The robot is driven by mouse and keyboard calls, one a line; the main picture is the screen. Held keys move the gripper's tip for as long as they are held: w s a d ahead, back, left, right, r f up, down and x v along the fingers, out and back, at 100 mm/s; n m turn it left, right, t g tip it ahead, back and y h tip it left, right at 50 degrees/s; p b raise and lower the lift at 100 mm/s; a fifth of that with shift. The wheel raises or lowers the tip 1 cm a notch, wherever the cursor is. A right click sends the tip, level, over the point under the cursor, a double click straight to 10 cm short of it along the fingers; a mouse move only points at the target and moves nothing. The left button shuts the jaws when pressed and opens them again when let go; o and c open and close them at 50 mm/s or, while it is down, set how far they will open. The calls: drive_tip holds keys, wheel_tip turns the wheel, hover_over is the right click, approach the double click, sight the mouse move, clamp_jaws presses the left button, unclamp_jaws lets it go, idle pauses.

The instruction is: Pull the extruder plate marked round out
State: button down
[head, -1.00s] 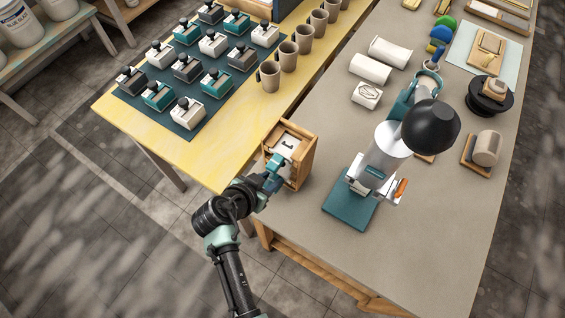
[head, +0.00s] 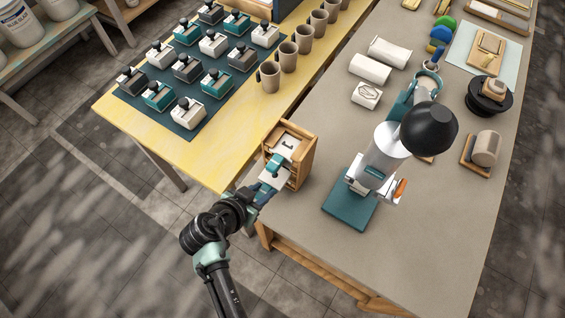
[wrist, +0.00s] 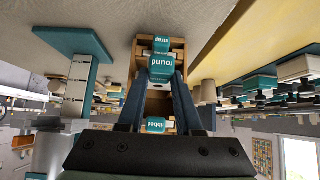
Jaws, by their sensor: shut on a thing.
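The wooden rack (head: 308,158) stands at the near left corner of the grey table, with labelled plates in its slots. My gripper (head: 270,182) is at its open front, shut on the plate marked round (head: 276,181), a pale plate that sticks partly out of the rack. In the wrist view, the teal label of the round plate (wrist: 162,63) shows upside down between the fingertips of my gripper (wrist: 163,76). Other teal labels show above and below it, one reading lobed (wrist: 155,124). The plate's far end is hidden inside the rack.
A teal-based extruder press (head: 350,204) stands on the table right of the rack. The yellow table (head: 215,160) with cups and several small boxes on a dark mat (head: 190,128) lies to the left. The floor in front of the rack is clear.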

drive_tip(key=shift+s+a, duration=0.6)
drive_tip(key=shift+s, duration=0.25)
drive_tip(key=shift+s+a, duration=0.45)
drive_tip(key=shift+s, duration=0.15)
drive_tip(key=shift+s+a, duration=0.4)
drive_tip(key=shift+s, duration=0.2)
